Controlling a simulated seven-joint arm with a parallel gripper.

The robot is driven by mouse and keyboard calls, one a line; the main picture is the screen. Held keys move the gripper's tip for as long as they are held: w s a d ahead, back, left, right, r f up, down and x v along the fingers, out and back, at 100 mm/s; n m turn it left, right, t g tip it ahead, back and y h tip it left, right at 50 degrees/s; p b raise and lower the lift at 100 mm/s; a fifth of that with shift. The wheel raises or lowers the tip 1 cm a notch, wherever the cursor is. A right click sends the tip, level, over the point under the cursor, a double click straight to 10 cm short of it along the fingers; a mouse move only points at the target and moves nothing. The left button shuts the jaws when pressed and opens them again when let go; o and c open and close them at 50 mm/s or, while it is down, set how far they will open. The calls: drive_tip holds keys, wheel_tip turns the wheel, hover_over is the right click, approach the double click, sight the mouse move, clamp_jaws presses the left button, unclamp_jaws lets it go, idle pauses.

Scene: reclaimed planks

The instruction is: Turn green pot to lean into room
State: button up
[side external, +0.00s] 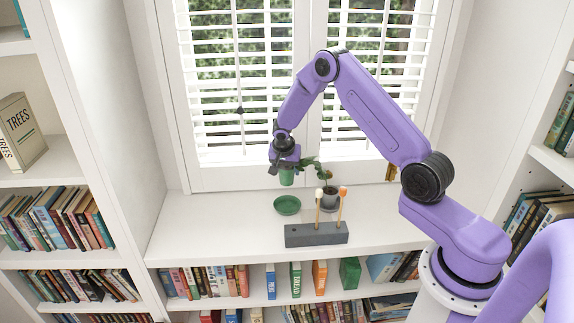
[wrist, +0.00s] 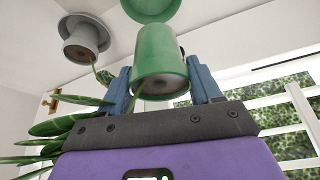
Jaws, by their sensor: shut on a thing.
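The green pot (side external: 286,177) hangs in my gripper (side external: 286,164), above the green saucer (side external: 287,205) on the white sill. The saucer looks empty, and the pot is clear of it. In the wrist view, the blue fingers of my gripper (wrist: 162,82) are shut on either side of the green pot (wrist: 160,62). The green saucer shows beyond it at the top edge (wrist: 150,10). The pot's leafy plant (side external: 308,164) reaches to the right in the side view, toward the grey pot. Its leaves (wrist: 60,128) spread to the left in the wrist view.
A grey pot (side external: 329,197) on a saucer stands right of the green saucer. In front, a grey block (side external: 316,234) holds two upright sticks with round heads. Shuttered windows (side external: 235,90) close the back. The sill's left part is clear.

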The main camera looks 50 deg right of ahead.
wheel_tip(320, 180, down, 8)
drive_tip(key=m+g, duration=0.1)
drive_tip(key=m, duration=0.2)
drive_tip(key=shift+r+m+h, duration=0.15)
drive_tip(key=shift+m+h, duration=0.15)
drive_tip(key=shift+m, duration=0.1)
drive_tip(key=shift+d+f, duration=0.1)
drive_tip(key=shift+f, duration=1.5)
drive_tip(key=o, duration=1.5)
drive_tip(key=shift+s, duration=0.1)
drive_tip(key=shift+c, duration=0.2)
